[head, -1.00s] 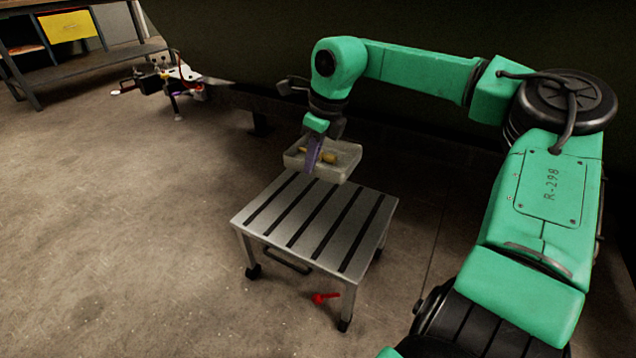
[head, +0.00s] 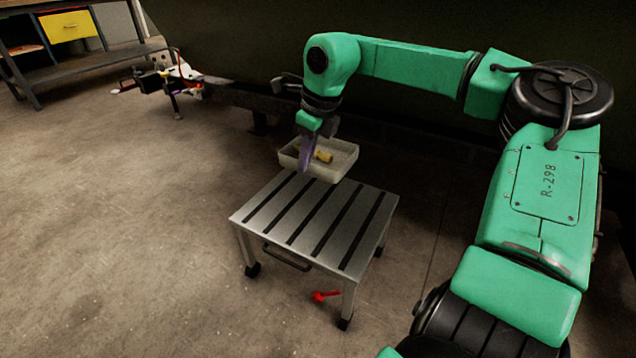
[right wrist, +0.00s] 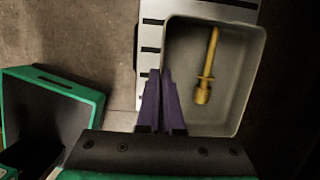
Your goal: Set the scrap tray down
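The scrap tray (head: 345,165) is a pale, shallow open tray, held above the far end of a low slotted metal table. A yellow tool-like piece (head: 322,155) lies in it; the piece also shows in the right wrist view (right wrist: 207,70). My right gripper (head: 306,158) has purple fingers closed together on the tray's near-left wall. In the right wrist view the fingers (right wrist: 161,85) meet at the wall of the tray (right wrist: 250,85). The slotted table (head: 320,228) has a bare top. My left gripper does not show.
A red object (head: 325,296) lies on the floor by the table's front leg. A workbench with a yellow drawer (head: 68,26) stands at the far left. A drone-like device (head: 180,75) stands behind left. Floor at left is clear.

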